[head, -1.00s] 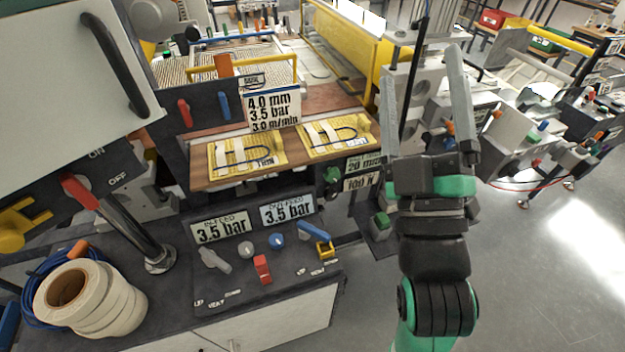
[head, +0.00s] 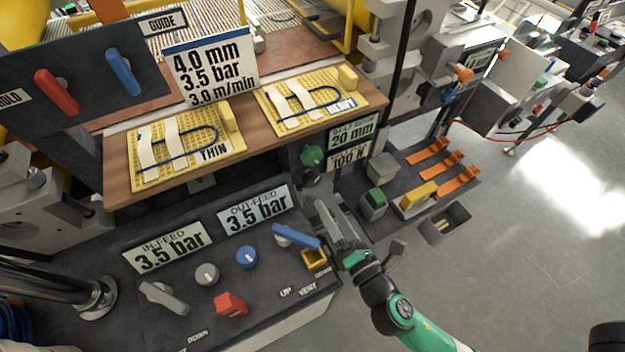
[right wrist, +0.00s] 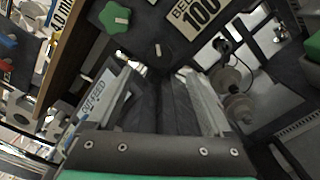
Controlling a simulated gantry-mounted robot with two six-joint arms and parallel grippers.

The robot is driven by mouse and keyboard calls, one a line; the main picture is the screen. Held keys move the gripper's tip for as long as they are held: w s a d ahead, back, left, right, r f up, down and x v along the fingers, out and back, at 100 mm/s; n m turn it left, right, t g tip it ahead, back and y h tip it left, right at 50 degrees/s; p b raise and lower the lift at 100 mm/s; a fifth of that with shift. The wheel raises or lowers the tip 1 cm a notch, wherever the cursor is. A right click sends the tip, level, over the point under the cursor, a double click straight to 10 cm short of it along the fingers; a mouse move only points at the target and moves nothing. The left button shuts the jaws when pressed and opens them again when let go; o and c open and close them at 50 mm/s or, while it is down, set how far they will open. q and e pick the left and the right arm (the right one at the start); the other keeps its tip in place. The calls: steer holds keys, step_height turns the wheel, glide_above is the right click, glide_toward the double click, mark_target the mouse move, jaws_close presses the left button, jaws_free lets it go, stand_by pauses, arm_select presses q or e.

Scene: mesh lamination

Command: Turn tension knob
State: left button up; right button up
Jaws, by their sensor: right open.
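A green star-shaped knob (head: 311,156) sits on the dark panel below the wooden shelf, beside the belt tension label (head: 350,155), which reads 100 N. In the right wrist view the same green knob (right wrist: 114,17) shows at the top, beyond the fingers and left of centre. My right gripper (head: 357,226) is open and empty, below and right of the knob and apart from it. Its two spread fingers (right wrist: 165,95) also show in the right wrist view, with nothing between them. My left gripper is not in view.
The console left of my gripper carries a blue lever (head: 297,236), a blue knob (head: 246,257) and a red switch (head: 230,303). Green (head: 373,203) and yellow (head: 418,195) blocks stand on the dark plate to the right. The shelf (head: 290,125) overhangs the knob area.

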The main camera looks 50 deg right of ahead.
mark_target(313, 183)
steer(key=x, duration=0.9)
steer(key=shift+w, duration=0.15)
jaws_close()
